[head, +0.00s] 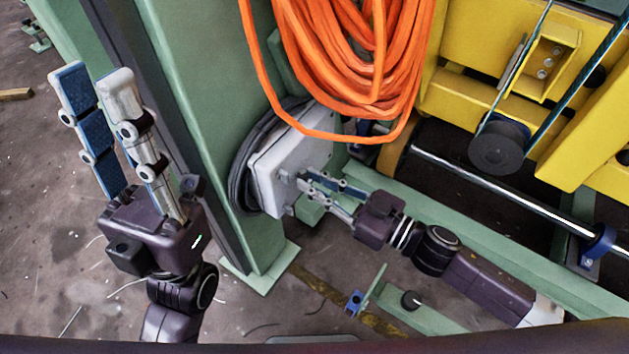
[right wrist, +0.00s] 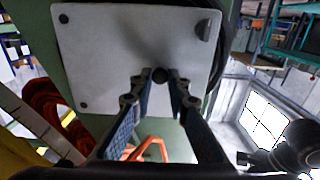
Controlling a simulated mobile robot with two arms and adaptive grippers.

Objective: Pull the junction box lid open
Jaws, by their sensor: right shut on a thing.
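The junction box (head: 283,166) is a pale grey box fixed on the green post, with black cable coiled behind it. Its flat lid (right wrist: 110,50) fills the upper part of the right wrist view, with dark screws at its corners and a small dark knob (right wrist: 160,76) near the edge. My right gripper (head: 305,184) is at the box's lower front, its fingertips shut around the knob; it also shows in the right wrist view (right wrist: 160,86). The lid looks closed against the box. My left gripper (head: 94,82) is raised at the left, fingers apart and empty.
A coil of orange cable (head: 350,60) hangs just above the box. The green post (head: 190,80) stands between my two grippers. Yellow machinery (head: 480,50) and a steel shaft (head: 500,188) lie to the right.

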